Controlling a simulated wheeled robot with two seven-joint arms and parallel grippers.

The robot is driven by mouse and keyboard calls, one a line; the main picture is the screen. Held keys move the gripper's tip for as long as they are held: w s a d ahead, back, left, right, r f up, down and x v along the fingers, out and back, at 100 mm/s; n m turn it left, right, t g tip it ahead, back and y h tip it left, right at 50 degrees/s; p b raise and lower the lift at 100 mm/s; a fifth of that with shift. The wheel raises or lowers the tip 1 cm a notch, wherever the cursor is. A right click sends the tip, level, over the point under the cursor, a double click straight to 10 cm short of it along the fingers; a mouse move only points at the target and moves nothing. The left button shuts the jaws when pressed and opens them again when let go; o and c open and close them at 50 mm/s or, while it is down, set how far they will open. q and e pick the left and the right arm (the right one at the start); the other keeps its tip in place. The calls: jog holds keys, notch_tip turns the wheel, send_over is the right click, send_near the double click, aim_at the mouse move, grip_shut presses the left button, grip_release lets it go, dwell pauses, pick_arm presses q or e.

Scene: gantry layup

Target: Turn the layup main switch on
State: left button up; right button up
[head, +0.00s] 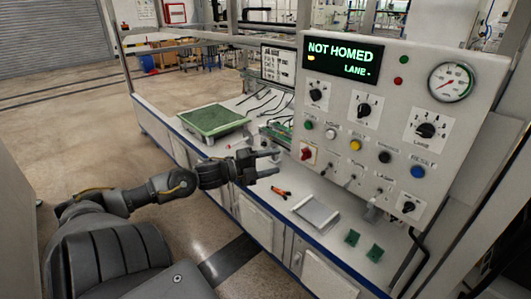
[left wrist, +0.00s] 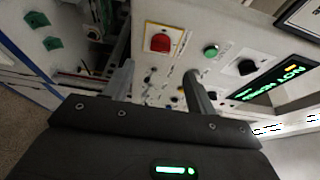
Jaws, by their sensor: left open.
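A red switch (head: 307,154) on a pale plate sits at the lower left of the control panel (head: 400,75); I take it for the main switch, but its label is not readable. It also shows in the left wrist view (left wrist: 160,43), near top centre with a yellow-edged plate. Whether it is on or off I cannot tell. My left gripper (head: 272,163) is open and empty, just left of the red switch, with its fingers pointing at the panel. In the left wrist view the red switch appears ahead between the two fingers (left wrist: 158,70), apart from them. My right gripper is not in view.
The display (head: 343,60) reads "NOT HOMED" and "LANE -". A green button (head: 309,125) and several knobs and toggles sit close to the red switch. Orange-handled pliers (head: 281,192), a metal tray (head: 316,214) and green pieces (head: 352,238) lie on the bench below.

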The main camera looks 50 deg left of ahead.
pick_arm(q)
jog(key=shift+v, duration=0.9)
